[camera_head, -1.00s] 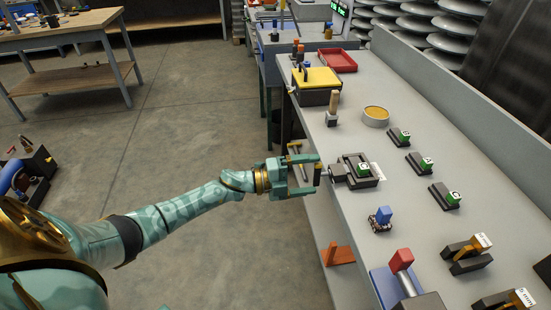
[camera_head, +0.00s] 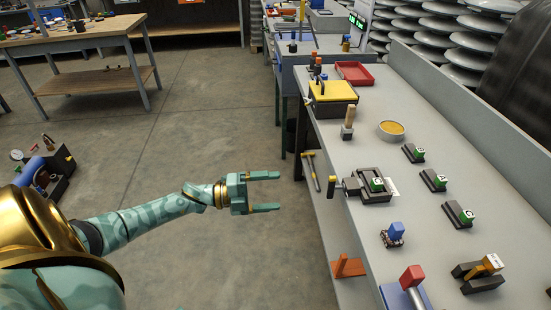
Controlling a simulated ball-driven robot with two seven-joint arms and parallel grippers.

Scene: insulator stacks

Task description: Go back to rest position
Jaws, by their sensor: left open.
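My left gripper (camera_head: 266,192) is open and empty. Its two green fingers point right, over the floor gap left of the grey workbench (camera_head: 352,215). The fingertips are apart from the small dark vise (camera_head: 372,186) on the bench, whose handle (camera_head: 337,185) sticks out toward them. A green block marked C (camera_head: 377,184) sits in the vise. My left arm reaches in from the lower left. My right gripper does not show.
Several dark holders with green lettered blocks (camera_head: 439,179) stand along the bench, with a blue-topped part (camera_head: 396,231) nearer. A yellow-topped box (camera_head: 332,91) and red tray (camera_head: 354,73) stand farther back. A toolbox (camera_head: 58,175) is on the floor at left; the middle floor is clear.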

